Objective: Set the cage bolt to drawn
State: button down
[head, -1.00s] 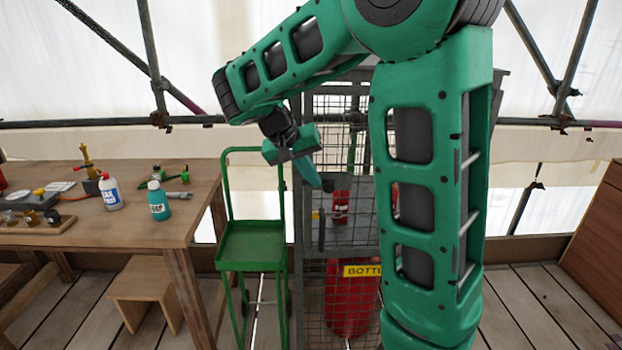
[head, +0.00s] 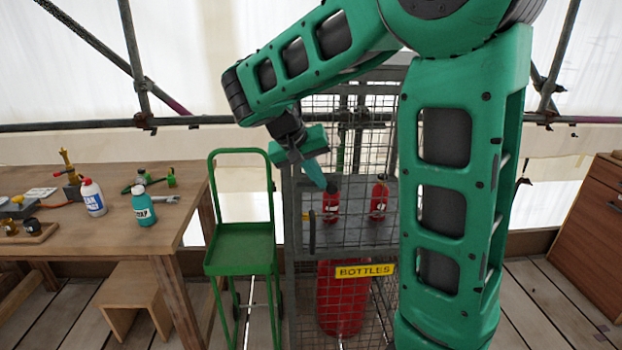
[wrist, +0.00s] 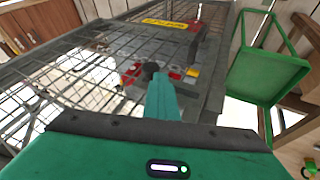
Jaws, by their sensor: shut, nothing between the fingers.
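The cage (head: 289,200) is a grey mesh frame with a yellow "BOTTLES" sign (head: 365,271). A dark upright bar (head: 312,231) is on its front near the left edge; I cannot tell whether this is a handle or part of the bolt. My gripper (head: 328,184) is shut and empty, its teal fingers pointing down to the right in front of the cage. In the wrist view a dark knob (wrist: 151,69), possibly the bolt's, shows at the tip of my gripper (wrist: 158,82). I cannot tell if they touch. The bolt's position is unclear.
Small red bottles (head: 379,201) stand on the cage shelf, with a large red cylinder (head: 342,300) below. A green trolley (head: 243,240) stands close to the cage's left. A wooden workbench (head: 185,215) is further left, and a brown cabinet (head: 590,235) at right.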

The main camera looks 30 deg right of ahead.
jog(key=shift+d, duration=0.1)
jog(key=w+a, duration=0.1)
jog(key=w+a+r, duration=0.1)
jog(key=a, duration=0.1)
jog(key=shift+w+a, duration=0.1)
jog(key=shift+a, duration=0.2)
send_near(302, 174)
jog(key=shift+s+a+r, duration=0.25)
jog(key=shift+s+a, duration=0.05)
jog(key=shift+s, duration=0.2)
jog(key=shift+s+a+r, duration=0.25)
jog(key=shift+s, duration=0.25)
jog(key=shift+s+a+r, duration=0.3)
jog(key=shift+s, duration=0.2)
